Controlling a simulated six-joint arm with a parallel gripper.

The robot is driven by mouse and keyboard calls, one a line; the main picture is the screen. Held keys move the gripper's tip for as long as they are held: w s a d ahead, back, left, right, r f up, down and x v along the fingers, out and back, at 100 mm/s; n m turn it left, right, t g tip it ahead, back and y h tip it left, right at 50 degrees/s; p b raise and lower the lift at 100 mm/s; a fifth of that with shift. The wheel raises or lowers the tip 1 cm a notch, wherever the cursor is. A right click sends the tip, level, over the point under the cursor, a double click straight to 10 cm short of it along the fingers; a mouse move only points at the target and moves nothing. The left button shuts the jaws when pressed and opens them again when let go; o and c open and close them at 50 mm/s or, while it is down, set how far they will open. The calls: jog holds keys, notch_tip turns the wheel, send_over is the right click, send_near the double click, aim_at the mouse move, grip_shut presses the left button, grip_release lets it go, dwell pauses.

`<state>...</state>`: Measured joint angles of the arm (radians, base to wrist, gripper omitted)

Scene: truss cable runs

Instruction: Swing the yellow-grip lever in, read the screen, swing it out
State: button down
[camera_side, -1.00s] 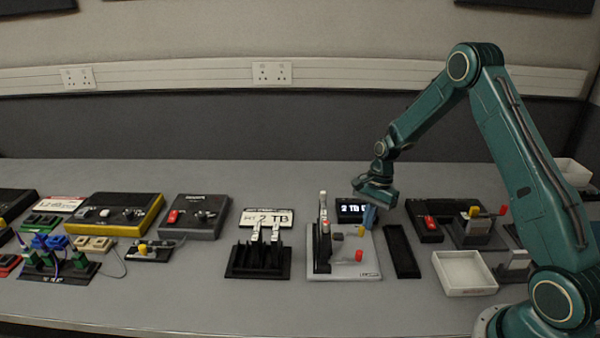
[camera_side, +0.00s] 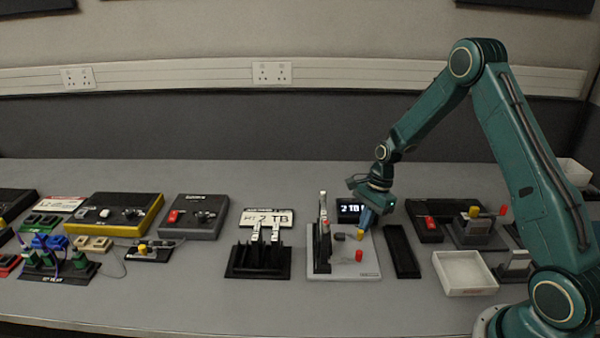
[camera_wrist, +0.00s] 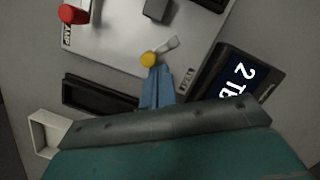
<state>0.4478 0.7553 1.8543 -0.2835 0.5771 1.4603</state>
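The yellow grip (camera_side: 361,234) of a short grey lever is on a light grey panel (camera_side: 345,272). In the wrist view the yellow grip (camera_wrist: 149,59) is at the lever's end, with the grey arm running up and right from it. My gripper (camera_side: 364,224) points down at the grip. In the wrist view its blue fingers (camera_wrist: 159,72) are together, tips right beside the yellow grip; I cannot tell whether they touch. The screen (camera_side: 351,210) behind the panel is lit and reads "2 TB", its end unclear; in the wrist view the screen (camera_wrist: 232,80) is turned and partly cut off.
A red knob (camera_side: 359,256) and a tall dark stand (camera_side: 322,250) are on the same panel. A black tray (camera_side: 402,251) and a white tray (camera_side: 465,273) lie to its right. A black rack (camera_side: 258,262) stands to the left, with bare table between.

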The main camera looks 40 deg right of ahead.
jog(key=shift+w+a, duration=0.1)
jog(key=shift+w, duration=0.1)
dwell(0.4)
jog(key=v, duration=1)
jog(key=shift+s+a+r, duration=0.1)
jog(key=shift+s, duration=0.05)
